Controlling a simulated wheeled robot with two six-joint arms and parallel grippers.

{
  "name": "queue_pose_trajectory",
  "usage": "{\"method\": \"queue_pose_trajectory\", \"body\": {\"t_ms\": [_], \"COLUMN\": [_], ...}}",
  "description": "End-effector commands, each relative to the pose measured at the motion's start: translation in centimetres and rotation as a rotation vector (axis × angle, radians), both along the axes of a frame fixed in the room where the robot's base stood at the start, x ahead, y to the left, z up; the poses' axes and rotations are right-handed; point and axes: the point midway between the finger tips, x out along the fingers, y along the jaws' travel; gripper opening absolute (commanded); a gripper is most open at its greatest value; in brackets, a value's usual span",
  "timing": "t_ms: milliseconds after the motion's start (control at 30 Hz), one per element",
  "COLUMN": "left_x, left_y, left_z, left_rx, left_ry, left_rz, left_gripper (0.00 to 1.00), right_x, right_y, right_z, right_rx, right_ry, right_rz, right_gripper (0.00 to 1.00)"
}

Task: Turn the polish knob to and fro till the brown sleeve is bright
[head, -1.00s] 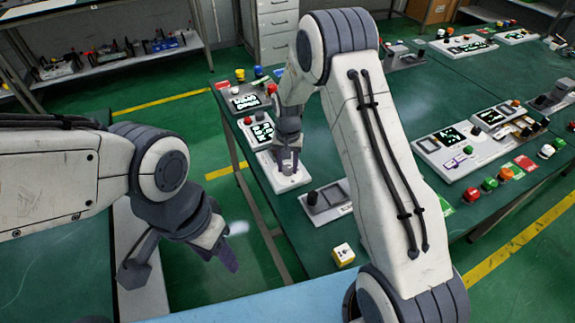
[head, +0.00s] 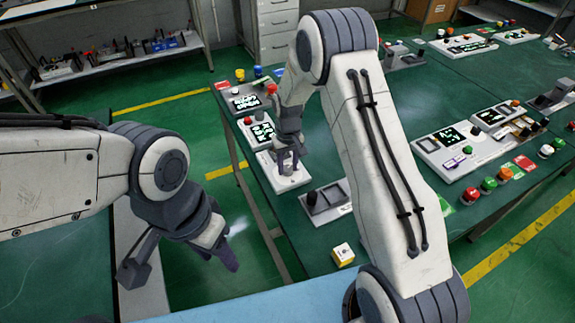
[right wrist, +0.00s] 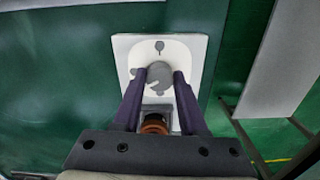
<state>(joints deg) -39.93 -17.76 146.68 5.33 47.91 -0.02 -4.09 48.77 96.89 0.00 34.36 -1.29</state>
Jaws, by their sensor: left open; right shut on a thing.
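The polish knob (right wrist: 157,79) is a round grey knob on a white panel (right wrist: 196,56) in the right wrist view. My right gripper (right wrist: 160,74) is shut on it, one dark finger on each side. The brown sleeve (right wrist: 155,124) shows as a reddish-brown ring near the wrist, in a dark holder, partly hidden by my gripper body. In the head view my right gripper (head: 286,168) is over the front end of the white unit (head: 290,182). My left gripper (head: 228,248) is open and empty, away from the unit.
A grey device (head: 325,203) and a small yellow-and-white box (head: 343,254) stand at the right on the green table. A unit with a lit display (head: 262,133) stands just behind my right gripper. Other button panels (head: 450,135) stand further right.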

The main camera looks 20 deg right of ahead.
Motion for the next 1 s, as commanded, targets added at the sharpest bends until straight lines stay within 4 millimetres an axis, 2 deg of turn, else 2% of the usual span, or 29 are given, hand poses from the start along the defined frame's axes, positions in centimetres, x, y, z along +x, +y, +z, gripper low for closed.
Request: {"method": "queue_pose_trajectory", "body": {"t_ms": [500,700,1000], "left_x": [0.00,0.00,0.00], "left_y": [0.00,0.00,0.00], "left_z": [0.20,0.23,0.25], "left_rx": [0.000,0.000,0.000], "left_ry": [0.000,0.000,0.000], "left_rz": [0.000,0.000,0.000], "left_gripper": [0.50,0.50,0.50], "right_x": [0.10,0.12,0.14], "right_y": [-0.08,-0.10,-0.11], "right_z": [0.12,0.13,0.13], "right_rx": [0.000,0.000,0.000], "right_ry": [-0.002,-0.002,-0.003], "right_rz": [0.448,0.559,0.635], "right_gripper": [0.00,0.00,0.00]}}
